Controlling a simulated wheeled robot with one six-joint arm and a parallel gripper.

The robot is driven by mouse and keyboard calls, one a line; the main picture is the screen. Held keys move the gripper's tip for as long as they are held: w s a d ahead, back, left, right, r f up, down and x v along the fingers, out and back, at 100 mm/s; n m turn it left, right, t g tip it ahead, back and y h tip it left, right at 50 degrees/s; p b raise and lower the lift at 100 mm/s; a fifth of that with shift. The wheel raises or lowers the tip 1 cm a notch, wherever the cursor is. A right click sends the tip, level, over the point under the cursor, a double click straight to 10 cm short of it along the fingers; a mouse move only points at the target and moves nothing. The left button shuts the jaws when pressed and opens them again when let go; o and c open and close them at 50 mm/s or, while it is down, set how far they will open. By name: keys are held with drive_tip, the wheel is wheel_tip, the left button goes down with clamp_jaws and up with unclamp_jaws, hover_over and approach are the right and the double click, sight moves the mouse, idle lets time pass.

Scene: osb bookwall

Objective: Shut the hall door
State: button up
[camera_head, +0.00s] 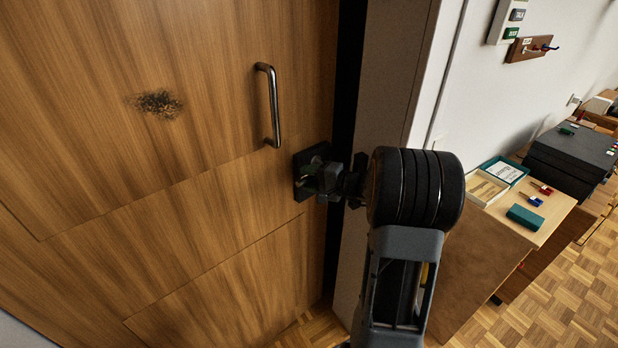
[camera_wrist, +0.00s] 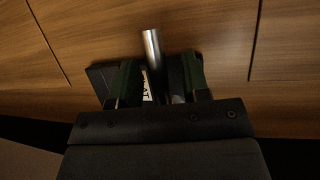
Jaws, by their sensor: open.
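The hall door (camera_head: 215,80) is a brown wood panel with a dark scuffed patch. A dark gap shows between its right edge and the frame (camera_head: 385,75), so it looks ajar. A vertical metal pull handle (camera_head: 270,105) is on the door. Below it, near the edge, is a black square plate (camera_head: 300,187); it also shows in the wrist view (camera_wrist: 102,78), with a light label. My gripper (camera_head: 312,178) is open at this plate, partly hidden by itself. In the wrist view a metal bar (camera_wrist: 152,48) shows between and beyond the green-padded fingers (camera_wrist: 160,78). I cannot tell whether they touch it.
Right of the frame, a wooden cabinet (camera_head: 440,268) carries a tray (camera_head: 487,188), a teal box (camera_head: 525,217) and small coloured items. A dark case (camera_head: 575,150) stands behind it. A hook rack (camera_head: 525,48) hangs on the white wall. Parquet floor (camera_head: 545,310) is clear at lower right.

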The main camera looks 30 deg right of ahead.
clamp_jaws()
idle(0.4)
